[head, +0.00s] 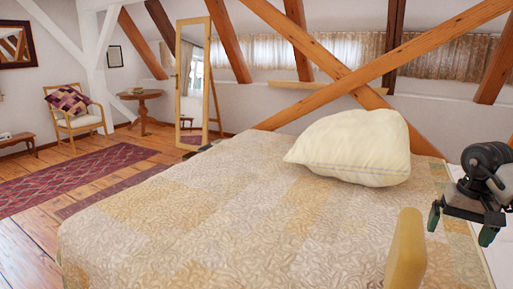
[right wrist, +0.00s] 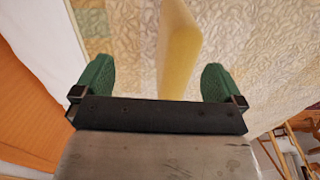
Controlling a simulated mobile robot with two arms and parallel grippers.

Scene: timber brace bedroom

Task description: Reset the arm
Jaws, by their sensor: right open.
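My right gripper (head: 461,226) is at the right edge of the head view, with its green fingers spread apart. It is open and empty, over the right side of the bed. In the right wrist view the two green fingers (right wrist: 157,80) are wide apart. A yellow upright piece (right wrist: 178,45) appears between and beyond them, and I see no finger touching it. My left gripper is not in view.
A bed with a patterned quilt (head: 215,205) fills the middle, with a cream pillow (head: 352,148) on it. Diagonal timber braces (head: 345,75) stand behind. A mirror (head: 192,85), round table (head: 141,97) and chair (head: 78,112) are farther back. Open floor with a red rug (head: 75,180) lies left.

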